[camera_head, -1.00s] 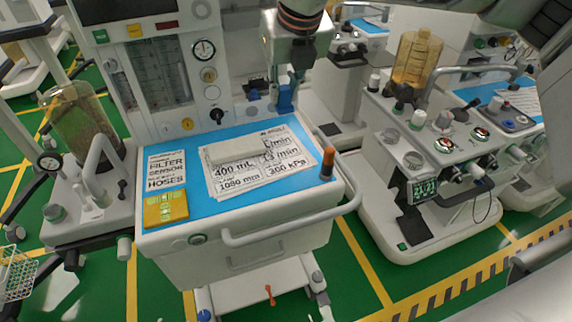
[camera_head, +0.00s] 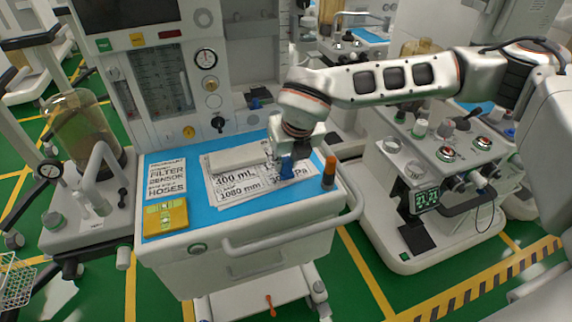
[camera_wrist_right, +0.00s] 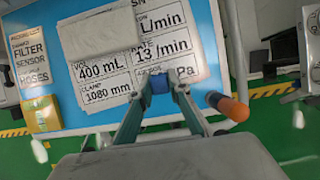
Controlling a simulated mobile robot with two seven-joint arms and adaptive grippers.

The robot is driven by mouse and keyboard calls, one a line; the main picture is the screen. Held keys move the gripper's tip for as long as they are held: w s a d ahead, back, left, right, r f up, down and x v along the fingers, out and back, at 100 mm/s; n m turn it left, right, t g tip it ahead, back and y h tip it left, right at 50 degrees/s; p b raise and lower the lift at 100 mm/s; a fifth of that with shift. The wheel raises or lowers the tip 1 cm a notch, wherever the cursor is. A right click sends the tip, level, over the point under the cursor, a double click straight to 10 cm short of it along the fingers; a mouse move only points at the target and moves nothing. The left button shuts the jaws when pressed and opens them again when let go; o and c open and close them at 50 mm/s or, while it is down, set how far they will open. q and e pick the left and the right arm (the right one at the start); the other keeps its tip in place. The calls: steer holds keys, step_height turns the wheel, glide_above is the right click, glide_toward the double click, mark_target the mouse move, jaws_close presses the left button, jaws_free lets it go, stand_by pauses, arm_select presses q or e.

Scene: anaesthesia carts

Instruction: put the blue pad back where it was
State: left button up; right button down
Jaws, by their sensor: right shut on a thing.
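My right gripper (camera_head: 286,158) reaches in from the right over the cart's blue top (camera_head: 210,216) and points down. It is shut on the small blue pad (camera_head: 287,171), which is low over the right part of the printed cards (camera_head: 236,190). In the right wrist view, the pad (camera_wrist_right: 160,80) sits between the two fingertips (camera_wrist_right: 162,87), by the cards' lower right area. I cannot tell whether the pad touches the cards. My left gripper is not in view.
An orange-topped dark cylinder (camera_head: 329,172) stands close right of the gripper. A pale block (camera_head: 238,156) lies on the cards. A yellow box (camera_head: 165,216) and a filter-sensor-hoses card (camera_head: 166,180) are at the left. A front handle (camera_head: 290,240) borders the cart.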

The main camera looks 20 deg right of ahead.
steer(key=shift+f, duration=0.7)
steer(key=c, duration=1.9)
jaws_free()
steer(key=shift+f, duration=0.15)
steer(key=shift+r, duration=0.35)
steer(key=v, duration=1.1)
steer(key=shift+s+r, duration=0.15)
steer(key=shift+r, duration=0.2)
